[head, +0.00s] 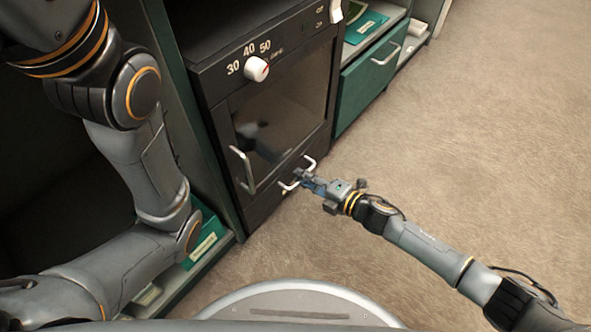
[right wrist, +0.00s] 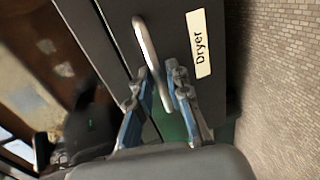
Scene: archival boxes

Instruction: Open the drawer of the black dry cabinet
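The black dry cabinet (head: 222,92) stands at the upper middle of the head view, with a glass door (head: 290,105) above a low drawer (head: 264,206). The drawer looks shut, its front about level with the cabinet. Its silver bar handle (head: 310,162) shows large in the right wrist view (right wrist: 146,45), beside a "Dryer" label (right wrist: 199,44). My right gripper (head: 304,178) is at this handle. In the right wrist view its blue-sided fingers (right wrist: 160,88) are apart, one on each side of the bar's near end; I see no firm clamp. My left gripper is out of view.
The glass door has its own upright handle (head: 243,169) left of the drawer handle. A white dial (head: 256,69) sits above the door. A green drawer unit (head: 370,80) adjoins on the right. Green boxes (head: 205,240) lie on a low shelf at left. The carpet (head: 470,150) at right is clear.

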